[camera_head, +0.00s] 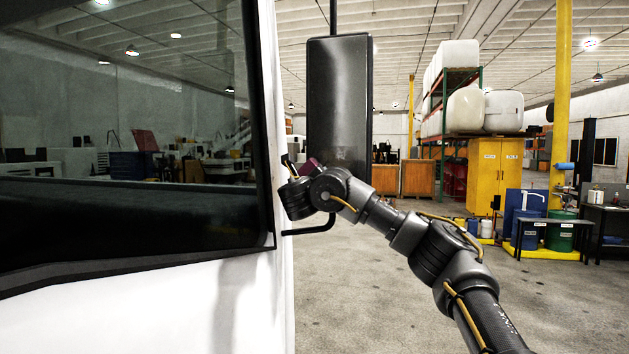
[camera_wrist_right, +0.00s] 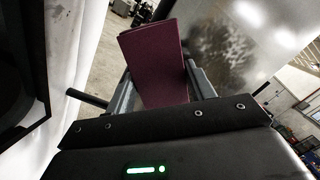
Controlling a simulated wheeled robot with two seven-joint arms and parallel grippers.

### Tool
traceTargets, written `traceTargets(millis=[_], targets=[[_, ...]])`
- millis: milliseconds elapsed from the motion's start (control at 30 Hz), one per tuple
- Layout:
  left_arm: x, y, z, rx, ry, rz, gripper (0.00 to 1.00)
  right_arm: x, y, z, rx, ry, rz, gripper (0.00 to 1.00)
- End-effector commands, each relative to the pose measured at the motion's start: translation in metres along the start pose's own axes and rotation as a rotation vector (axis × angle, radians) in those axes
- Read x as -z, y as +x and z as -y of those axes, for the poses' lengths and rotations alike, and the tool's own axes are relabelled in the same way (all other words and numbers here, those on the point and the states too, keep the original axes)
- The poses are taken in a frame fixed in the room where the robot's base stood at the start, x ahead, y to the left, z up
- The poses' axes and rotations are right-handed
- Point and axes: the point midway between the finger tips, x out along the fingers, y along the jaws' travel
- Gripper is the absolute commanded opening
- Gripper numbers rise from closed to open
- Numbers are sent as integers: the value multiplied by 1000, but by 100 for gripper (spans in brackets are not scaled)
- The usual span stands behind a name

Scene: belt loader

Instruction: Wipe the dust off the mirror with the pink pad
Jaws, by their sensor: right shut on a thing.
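The mirror (camera_head: 338,95) is a tall dark-framed panel on the side of a white vehicle in the head view. In the right wrist view its bright face (camera_wrist_right: 245,45) carries a dark, mottled dust patch (camera_wrist_right: 243,52). My right gripper (camera_wrist_right: 165,90) is shut on the pink pad (camera_wrist_right: 155,60), which looks dark magenta and stands out beyond the fingers. A sliver of the pad (camera_head: 308,167) shows at the mirror's lower left in the head view, mostly hidden by my right wrist. I cannot tell whether the pad touches the mirror. My left gripper is not in view.
The white vehicle body (camera_head: 150,310) with its dark window (camera_head: 130,130) fills the left side. The mirror's black bracket (camera_head: 318,228) curves below it. The concrete floor (camera_head: 350,295) is open to the right. A yellow cabinet (camera_head: 493,172) and shelving stand far back.

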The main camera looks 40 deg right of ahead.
Motion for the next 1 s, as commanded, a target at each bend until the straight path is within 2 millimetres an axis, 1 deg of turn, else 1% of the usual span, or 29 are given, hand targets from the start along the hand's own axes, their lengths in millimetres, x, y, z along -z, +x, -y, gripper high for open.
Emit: traceTargets(millis=[167,433,533,767,867,1000], targets=[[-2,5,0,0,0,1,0,7,-1,4,-1,2,0,36],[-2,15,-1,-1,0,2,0,23,-4,20,-1,1,0,36],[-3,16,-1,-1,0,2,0,25,-5,24,-1,2,0,36],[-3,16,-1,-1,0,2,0,26,-5,26,-1,1,0,36],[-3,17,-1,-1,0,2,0,29,-5,28,-1,1,0,36],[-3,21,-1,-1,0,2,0,38,-5,36,0,2,-1,36]])
